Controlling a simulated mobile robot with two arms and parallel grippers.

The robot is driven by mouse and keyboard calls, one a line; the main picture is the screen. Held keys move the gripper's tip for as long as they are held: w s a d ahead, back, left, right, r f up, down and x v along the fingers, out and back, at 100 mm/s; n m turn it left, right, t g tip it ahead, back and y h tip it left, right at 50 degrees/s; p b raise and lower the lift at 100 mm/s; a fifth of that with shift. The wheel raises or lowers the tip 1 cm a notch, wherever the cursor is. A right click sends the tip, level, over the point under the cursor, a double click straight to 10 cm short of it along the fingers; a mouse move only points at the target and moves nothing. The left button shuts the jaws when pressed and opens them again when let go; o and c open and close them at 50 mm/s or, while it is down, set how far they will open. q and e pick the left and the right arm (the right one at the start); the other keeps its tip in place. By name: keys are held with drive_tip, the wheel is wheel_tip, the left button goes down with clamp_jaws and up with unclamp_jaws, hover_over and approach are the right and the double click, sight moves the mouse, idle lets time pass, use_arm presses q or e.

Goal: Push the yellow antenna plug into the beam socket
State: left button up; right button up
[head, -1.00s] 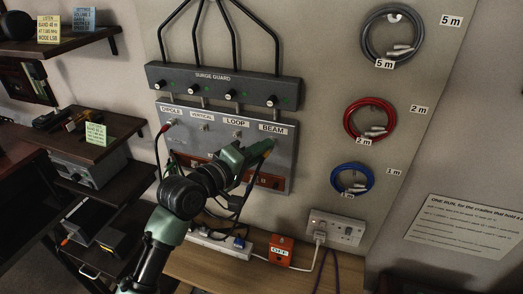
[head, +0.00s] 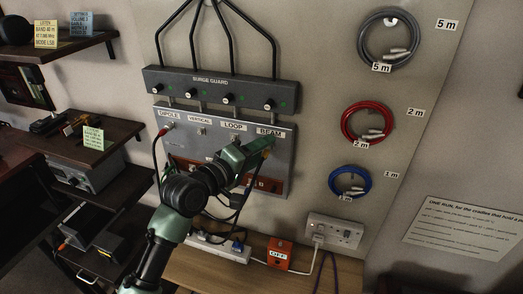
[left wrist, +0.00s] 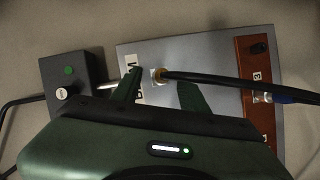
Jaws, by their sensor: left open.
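The yellow antenna plug (left wrist: 160,76) shows in the left wrist view at a socket on the grey panel, with its black cable running right. It looks seated at the socket, but I cannot tell how deep. My right gripper is out of view.
The surge guard box (head: 221,88) with knobs sits above the panel (head: 285,170). A red-ended cable (head: 164,131) is at the DIPOLE socket. An orange box marked OFF (head: 279,252) and a white socket strip (head: 335,231) are below. Coiled cables (head: 368,119) hang at right.

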use_arm(q)
drive_tip(key=f+b+v, duration=0.1)
drive_tip(key=b+v, duration=0.1)
drive_tip(key=v, duration=0.5)
drive_tip(key=shift+s+a+r+b, duration=0.3)
drive_tip(key=shift+r+b, duration=0.1)
drive_tip(key=shift+r, duration=0.15)
